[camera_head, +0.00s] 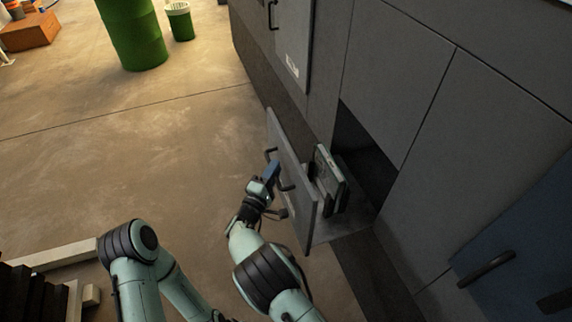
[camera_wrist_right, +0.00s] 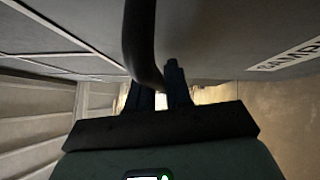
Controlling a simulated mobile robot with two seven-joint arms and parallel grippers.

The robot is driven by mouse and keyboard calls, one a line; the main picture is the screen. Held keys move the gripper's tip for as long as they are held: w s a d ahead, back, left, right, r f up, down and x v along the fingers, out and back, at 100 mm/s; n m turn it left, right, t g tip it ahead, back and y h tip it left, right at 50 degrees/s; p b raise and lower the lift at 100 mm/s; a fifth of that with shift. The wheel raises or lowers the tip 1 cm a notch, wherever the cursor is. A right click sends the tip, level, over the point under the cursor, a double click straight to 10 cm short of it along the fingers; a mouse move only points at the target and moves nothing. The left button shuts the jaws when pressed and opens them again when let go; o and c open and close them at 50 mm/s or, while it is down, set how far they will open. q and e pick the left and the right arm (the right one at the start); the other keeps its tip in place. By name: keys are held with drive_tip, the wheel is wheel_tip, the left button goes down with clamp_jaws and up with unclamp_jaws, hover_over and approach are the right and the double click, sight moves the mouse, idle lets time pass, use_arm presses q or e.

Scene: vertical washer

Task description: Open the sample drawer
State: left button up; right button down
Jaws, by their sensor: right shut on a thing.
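The sample drawer (camera_head: 296,190) is a grey front panel standing well out from the grey machine, with a dark opening behind it. A flat light-grey and dark object (camera_head: 330,180) stands inside the drawer. My right gripper (camera_head: 271,171) is shut on the dark drawer handle (camera_head: 286,185), at the outer face of the panel. In the right wrist view the curved dark handle (camera_wrist_right: 139,40) runs down to the fingers (camera_wrist_right: 162,88), and part of a white label (camera_wrist_right: 290,55) shows on the panel. My left gripper is out of view; only my arm shows.
The machine's grey wall (camera_head: 400,80) fills the right side, with another handle (camera_head: 487,269) on a blue panel at lower right. A green barrel (camera_head: 134,35) and a small green bin (camera_head: 180,24) stand at the back. Bare floor (camera_head: 130,140) lies left of the drawer.

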drive_tip(key=shift+s+a, duration=0.35)
drive_tip(key=shift+a, duration=0.55)
drive_tip(key=c, duration=1.1)
unclamp_jaws()
drive_tip(key=shift+c, duration=0.2)
